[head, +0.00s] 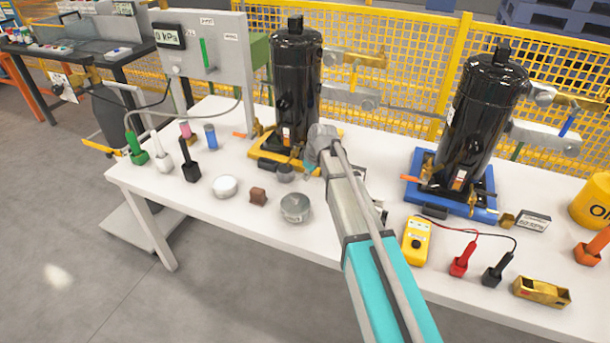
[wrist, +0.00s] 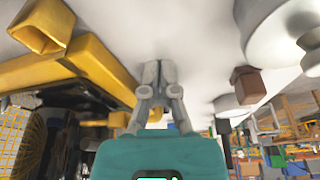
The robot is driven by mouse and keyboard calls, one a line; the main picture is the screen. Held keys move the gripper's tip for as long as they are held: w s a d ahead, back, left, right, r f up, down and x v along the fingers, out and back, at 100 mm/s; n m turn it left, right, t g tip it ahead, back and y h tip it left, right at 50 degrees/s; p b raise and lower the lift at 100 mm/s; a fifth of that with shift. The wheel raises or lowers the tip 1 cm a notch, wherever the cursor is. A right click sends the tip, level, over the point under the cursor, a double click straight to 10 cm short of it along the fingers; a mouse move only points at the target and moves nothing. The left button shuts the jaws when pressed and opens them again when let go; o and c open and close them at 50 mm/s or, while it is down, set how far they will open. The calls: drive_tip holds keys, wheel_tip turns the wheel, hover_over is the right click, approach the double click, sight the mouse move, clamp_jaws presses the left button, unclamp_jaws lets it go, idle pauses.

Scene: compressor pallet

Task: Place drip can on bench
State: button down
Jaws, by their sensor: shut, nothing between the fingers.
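A round grey metal can (head: 295,207), which looks like the drip can, stands upright on the white bench (head: 240,245) near its front edge. It also shows large at the upper right of the wrist view (wrist: 275,30). My gripper (head: 310,168) is low over the bench, behind the can and beside the yellow compressor base (head: 266,157). Its fingers (wrist: 161,72) are together with nothing between them. The gripper and can are apart. The arm partly hides the area right of the base.
A brown block (head: 258,196) and white disc (head: 225,186) lie left of the can. A small grey cup (head: 285,173) sits by the base. Black compressors (head: 296,75) (head: 477,120) stand behind. A yellow meter (head: 416,240) lies right of my arm. The front-left bench strip is clear.

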drive_tip(key=shift+p+v, duration=2.35)
drive_tip(key=shift+v, duration=0.5)
drive_tip(key=shift+f, duration=0.1)
drive_tip(key=s+d+r+m+h+p, duration=0.1)
drive_tip(key=s+d+r+m+p, duration=0.1)
drive_tip(key=s+d+m, duration=0.2)
drive_tip(key=s+d+r+m+g+h+p, duration=0.1)
drive_tip(key=s+d+r+m+p, duration=0.2)
drive_tip(key=s+d, duration=0.6)
drive_tip(key=s+d+r+m+p, duration=0.2)
drive_tip(key=s+d, duration=0.4)
drive_tip(key=s, duration=0.4)
drive_tip(key=m+p, duration=0.1)
drive_tip(key=m, duration=0.1)
drive_tip(key=shift+s+d+r+m+g+h, duration=0.15)
drive_tip(key=shift+s+r+m+g+h, duration=0.15)
drive_tip(key=shift+s+g+h, duration=0.1)
